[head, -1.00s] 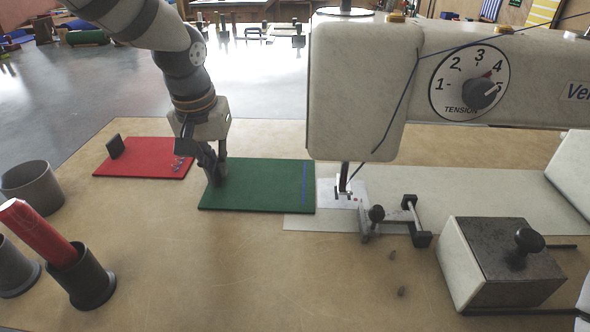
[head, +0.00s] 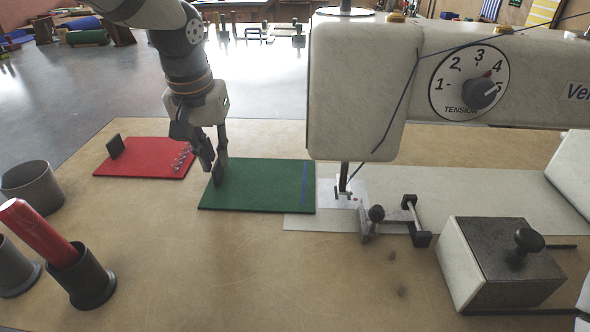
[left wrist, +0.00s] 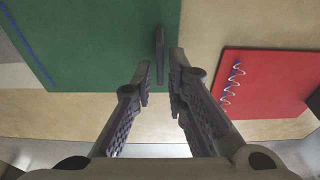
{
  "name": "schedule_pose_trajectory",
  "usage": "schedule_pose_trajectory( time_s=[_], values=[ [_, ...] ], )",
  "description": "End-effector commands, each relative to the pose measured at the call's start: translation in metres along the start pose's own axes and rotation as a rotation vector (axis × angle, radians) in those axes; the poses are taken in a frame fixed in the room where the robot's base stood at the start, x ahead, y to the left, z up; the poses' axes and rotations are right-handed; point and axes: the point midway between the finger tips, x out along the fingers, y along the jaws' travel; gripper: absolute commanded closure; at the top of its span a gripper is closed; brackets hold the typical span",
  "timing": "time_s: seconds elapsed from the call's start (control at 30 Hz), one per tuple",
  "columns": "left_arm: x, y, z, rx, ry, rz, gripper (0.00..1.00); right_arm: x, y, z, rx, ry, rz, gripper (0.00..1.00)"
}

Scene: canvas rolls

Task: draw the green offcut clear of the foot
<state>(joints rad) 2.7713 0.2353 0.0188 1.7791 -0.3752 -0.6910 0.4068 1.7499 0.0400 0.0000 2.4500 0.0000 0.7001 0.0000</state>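The green offcut (head: 265,185) lies flat on the table, with a blue stitch line near its right edge. That edge is left of the foot (head: 343,188) under the machine head, with a narrow gap between them. A dark upright tab (head: 217,174) stands near the offcut's left edge. My left gripper (head: 214,165) is open just above the tab, apparently empty. In the left wrist view the tab (left wrist: 158,48) shows beyond and between the spread fingertips (left wrist: 160,70), over the green offcut (left wrist: 85,45). My right gripper is not in view.
A red offcut (head: 140,160) with its own dark tab lies to the left. The machine head (head: 360,90) stands to the right, above a pale plate (head: 470,200). Dark cups (head: 85,280), one holding a red roll (head: 38,233), stand at front left. The front middle is clear.

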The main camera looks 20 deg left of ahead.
Motion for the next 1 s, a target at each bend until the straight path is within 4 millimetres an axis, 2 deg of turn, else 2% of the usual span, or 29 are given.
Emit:
schedule_pose_trajectory(
  time_s=[0.2,0.43,0.47,0.53,0.57,0.87,1.0],
  values=[
    [-0.013,0.000,-0.003,-0.001,0.000,0.001,0.86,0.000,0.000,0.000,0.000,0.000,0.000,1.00],
    [-0.014,0.000,-0.003,-0.001,0.000,0.001,0.86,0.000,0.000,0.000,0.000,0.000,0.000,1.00],
    [-0.014,0.000,-0.003,-0.001,0.000,0.001,0.82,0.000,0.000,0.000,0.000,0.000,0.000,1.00],
    [-0.014,0.000,-0.003,-0.001,0.000,0.000,0.66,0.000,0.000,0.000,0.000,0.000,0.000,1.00],
    [-0.014,0.000,-0.003,-0.001,0.000,0.000,0.63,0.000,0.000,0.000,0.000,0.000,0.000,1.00],
    [-0.016,0.000,-0.003,0.000,0.001,0.000,0.63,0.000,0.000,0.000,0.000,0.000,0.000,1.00],
    [-0.041,0.000,-0.004,0.000,0.005,0.001,0.63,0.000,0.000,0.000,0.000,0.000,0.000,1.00]
  ],
)
